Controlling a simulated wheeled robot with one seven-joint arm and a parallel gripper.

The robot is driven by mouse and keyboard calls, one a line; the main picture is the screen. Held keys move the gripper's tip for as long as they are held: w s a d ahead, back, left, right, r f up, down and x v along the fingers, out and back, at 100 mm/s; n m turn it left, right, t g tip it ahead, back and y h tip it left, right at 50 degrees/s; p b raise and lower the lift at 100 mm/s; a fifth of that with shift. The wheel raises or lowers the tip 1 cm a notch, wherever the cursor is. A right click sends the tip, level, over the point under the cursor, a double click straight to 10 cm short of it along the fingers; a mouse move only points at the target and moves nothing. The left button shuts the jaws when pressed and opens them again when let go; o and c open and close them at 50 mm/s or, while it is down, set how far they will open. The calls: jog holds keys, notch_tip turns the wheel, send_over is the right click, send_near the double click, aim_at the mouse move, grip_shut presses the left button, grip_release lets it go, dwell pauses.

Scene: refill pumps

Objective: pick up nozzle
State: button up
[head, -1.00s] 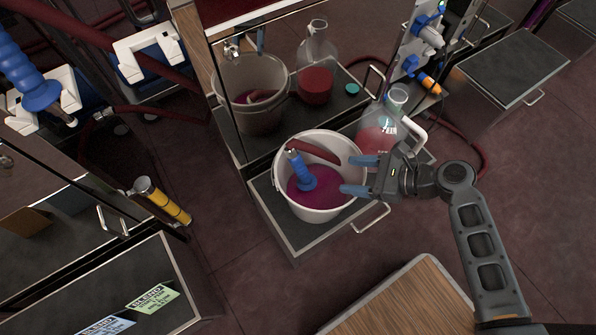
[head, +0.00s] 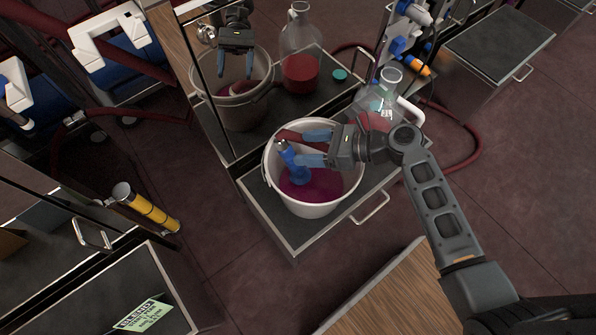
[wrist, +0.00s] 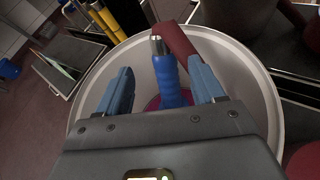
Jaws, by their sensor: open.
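The nozzle (head: 293,163) has a blue grip and a metal tip, and a dark red hose joins it. It stands tilted in a white bucket (head: 327,205) that holds dark red-purple liquid. The bucket sits on a pulled-out tray. My gripper (head: 318,148) is open over the bucket, its blue fingers pointing left toward the nozzle. In the wrist view the nozzle (wrist: 168,80) shows between and beyond the two spread fingers of my gripper (wrist: 160,90). I see no contact between them. The nozzle's lower end is hidden by the liquid.
A glass flask (head: 381,100) stands on the tray (head: 284,233) just behind my gripper. A mirror-like panel behind the bucket reflects it and my gripper. A wooden surface (head: 385,295) lies at the front. A yellow cylinder (head: 150,208) is at the left.

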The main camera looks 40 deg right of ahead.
jog(key=b+x, duration=0.2)
jog(key=x, duration=0.3)
jog(key=shift+w+d+r, duration=0.1)
jog(key=shift+w+d, duration=0.05)
jog(key=shift+w, duration=0.05)
jog(key=shift+r, duration=0.1)
grip_shut()
notch_tip(320, 180, up, 10)
jog(key=p, duration=0.5)
notch_tip(320, 180, up, 12)
jog(key=p, duration=1.4)
send_over(288, 146)
jog(key=shift+s+d, duration=0.2)
jog(key=shift+d, duration=0.05)
dwell(0.4)
